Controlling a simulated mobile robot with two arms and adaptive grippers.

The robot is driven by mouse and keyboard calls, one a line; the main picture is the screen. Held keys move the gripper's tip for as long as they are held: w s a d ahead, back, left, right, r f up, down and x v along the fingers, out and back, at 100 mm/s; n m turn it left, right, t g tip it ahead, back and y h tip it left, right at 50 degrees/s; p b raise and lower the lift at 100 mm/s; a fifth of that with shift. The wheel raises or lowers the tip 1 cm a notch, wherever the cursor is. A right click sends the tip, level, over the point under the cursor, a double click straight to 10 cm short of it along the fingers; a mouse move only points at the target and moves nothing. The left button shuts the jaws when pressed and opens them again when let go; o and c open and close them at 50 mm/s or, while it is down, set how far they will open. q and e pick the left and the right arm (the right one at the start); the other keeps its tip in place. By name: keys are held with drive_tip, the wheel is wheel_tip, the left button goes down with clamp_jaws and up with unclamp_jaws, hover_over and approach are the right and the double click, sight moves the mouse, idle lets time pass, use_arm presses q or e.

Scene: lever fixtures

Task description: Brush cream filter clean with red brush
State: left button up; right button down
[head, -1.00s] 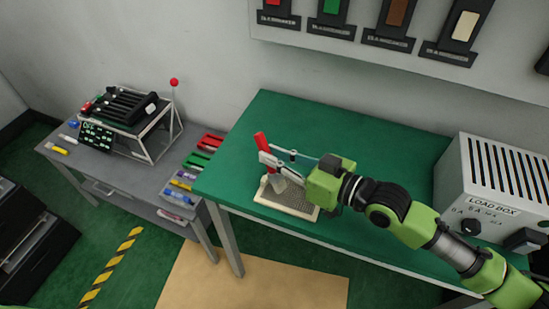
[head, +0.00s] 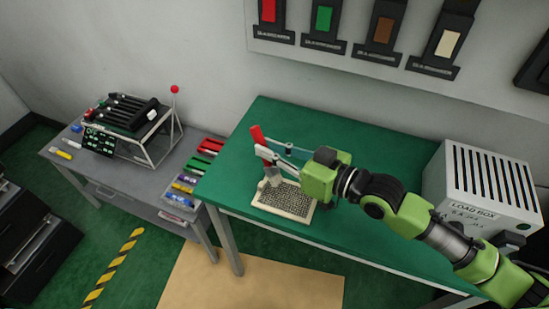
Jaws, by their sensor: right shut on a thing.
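The cream filter (head: 291,204) lies flat on the front left part of the green table, with a dark mesh pattern on its face. My right gripper (head: 268,156) is shut on the red brush (head: 258,135). The red handle sticks up above the fingers, and the pale brush end (head: 270,180) points down at the filter's left back part. It looks to be at or just above the filter; I cannot tell whether it touches. My left gripper is not in view.
The green table (head: 375,150) is mostly clear behind the arm. A load box (head: 485,185) stands at its right. A grey side table (head: 130,185) on the left holds a black rack device (head: 125,115) and several coloured items. Breaker panels hang on the wall.

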drive_tip(key=shift+r, duration=0.1)
drive_tip(key=s+d+r+p, duration=0.1)
drive_tip(key=d+r+p, duration=0.1)
drive_tip(key=d+r, duration=0.1)
drive_tip(key=f+b, duration=0.2)
drive_tip(key=b, duration=0.1)
drive_tip(key=d+f+b, duration=0.1)
drive_tip(key=f, duration=0.1)
drive_tip(key=shift+s+b, duration=0.3)
idle(0.3)
